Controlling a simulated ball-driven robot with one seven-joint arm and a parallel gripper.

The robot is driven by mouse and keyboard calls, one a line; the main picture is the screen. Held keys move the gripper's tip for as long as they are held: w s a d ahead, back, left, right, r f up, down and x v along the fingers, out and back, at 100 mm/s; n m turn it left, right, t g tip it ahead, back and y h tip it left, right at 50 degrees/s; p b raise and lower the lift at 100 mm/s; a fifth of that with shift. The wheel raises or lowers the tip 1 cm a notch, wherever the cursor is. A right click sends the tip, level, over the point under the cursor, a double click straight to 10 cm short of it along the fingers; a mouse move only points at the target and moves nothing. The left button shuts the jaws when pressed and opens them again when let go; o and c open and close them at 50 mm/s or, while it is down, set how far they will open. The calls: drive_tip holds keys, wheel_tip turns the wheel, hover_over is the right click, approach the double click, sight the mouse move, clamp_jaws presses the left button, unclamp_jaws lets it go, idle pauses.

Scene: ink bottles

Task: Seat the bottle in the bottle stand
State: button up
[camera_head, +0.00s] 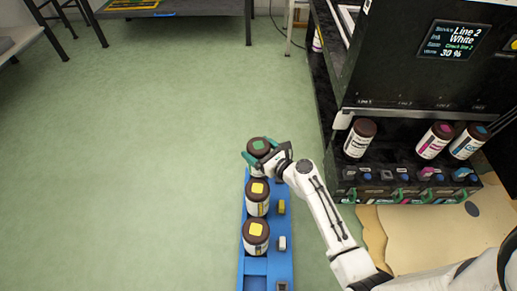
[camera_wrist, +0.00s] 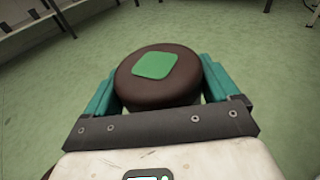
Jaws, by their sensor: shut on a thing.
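My gripper (camera_head: 265,157) is shut on a brown-capped bottle with a green square on its cap (camera_head: 258,146). In the wrist view the green-marked cap (camera_wrist: 157,78) sits between the two teal fingers of my gripper (camera_wrist: 160,92). In the head view this bottle is at the far end of the blue bottle stand (camera_head: 252,267). I cannot tell whether its base is in the stand or above it; the lower part is largely hidden.
A black ink machine (camera_head: 420,85) with a lit screen (camera_head: 455,39) stands at the right. It holds a white-labelled bottle (camera_head: 360,139), a magenta-marked bottle (camera_head: 435,140) and a blue-marked bottle (camera_head: 469,142). A low table (camera_head: 175,10) is at the back. The green floor at left is clear.

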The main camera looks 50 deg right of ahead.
drive_tip(key=shift+f, duration=0.1)
drive_tip(key=shift+f+b, duration=0.85)
drive_tip(key=shift+f, duration=0.15)
drive_tip(key=shift+f+b, duration=0.7)
drive_tip(key=shift+f, duration=0.2)
idle(0.3)
drive_tip(key=shift+f+b, duration=0.3)
drive_tip(key=shift+b, duration=0.1)
